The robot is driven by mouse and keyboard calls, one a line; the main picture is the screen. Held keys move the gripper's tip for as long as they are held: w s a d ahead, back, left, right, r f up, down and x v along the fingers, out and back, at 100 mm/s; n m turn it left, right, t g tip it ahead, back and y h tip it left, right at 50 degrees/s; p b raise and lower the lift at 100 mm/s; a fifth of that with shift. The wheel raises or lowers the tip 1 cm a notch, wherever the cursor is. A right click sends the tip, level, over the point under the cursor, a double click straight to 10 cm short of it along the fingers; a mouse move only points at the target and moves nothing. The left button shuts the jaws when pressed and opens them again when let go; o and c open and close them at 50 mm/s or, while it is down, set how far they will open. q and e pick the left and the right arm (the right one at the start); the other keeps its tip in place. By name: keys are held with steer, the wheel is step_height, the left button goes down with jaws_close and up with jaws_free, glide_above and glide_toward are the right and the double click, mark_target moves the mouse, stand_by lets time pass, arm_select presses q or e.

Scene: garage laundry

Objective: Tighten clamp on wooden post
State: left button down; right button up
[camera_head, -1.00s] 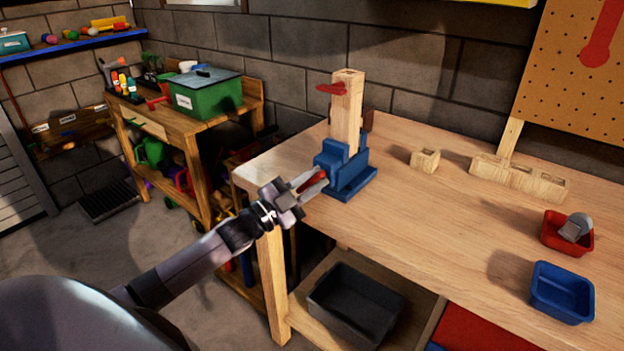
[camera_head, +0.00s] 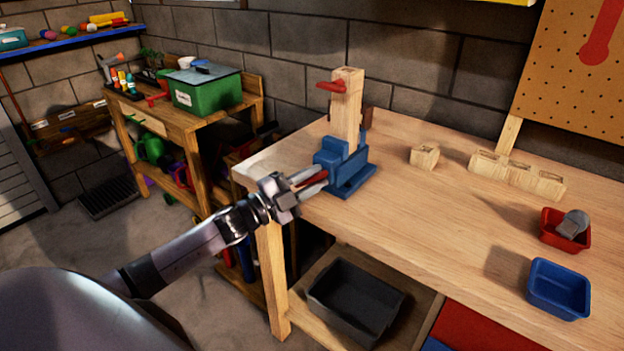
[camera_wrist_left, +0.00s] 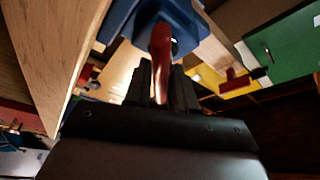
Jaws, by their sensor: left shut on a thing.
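A wooden post (camera_head: 346,108) stands upright in a blue clamp (camera_head: 345,172) near the left end of the workbench. A red piece (camera_head: 331,86) sticks out to the left near the post's top. My left gripper (camera_head: 315,181) is at the bench's left front edge, shut on the red clamp handle (camera_head: 312,182). In the left wrist view the red handle (camera_wrist_left: 161,62) runs between the fingers toward the blue clamp body (camera_wrist_left: 185,14). The fingers partly hide the handle. My right gripper is not in view.
The workbench (camera_head: 420,215) holds a small wood block (camera_head: 424,157), a row of wood blocks (camera_head: 517,174), a red bin (camera_head: 548,238) and a blue bin (camera_head: 559,290). A black tub (camera_head: 355,303) sits on the lower shelf. A green box (camera_head: 205,92) stands on another table.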

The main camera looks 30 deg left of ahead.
arm_select(q)
steer(key=shift+s+d+f, duration=0.1)
steer(key=shift+d+f, duration=0.1)
steer(key=shift+f, duration=0.1)
steer(key=c, duration=1.2)
jaws_free()
steer(key=shift+o, duration=0.4)
steer(key=shift+r, duration=0.1)
steer(key=shift+s+a, duration=0.1)
steer(key=shift+s, duration=0.1)
steer(key=p+v, duration=0.1)
steer(key=v, duration=0.6)
steer(key=shift+s+f, duration=0.35)
steer(key=shift+f, duration=0.1)
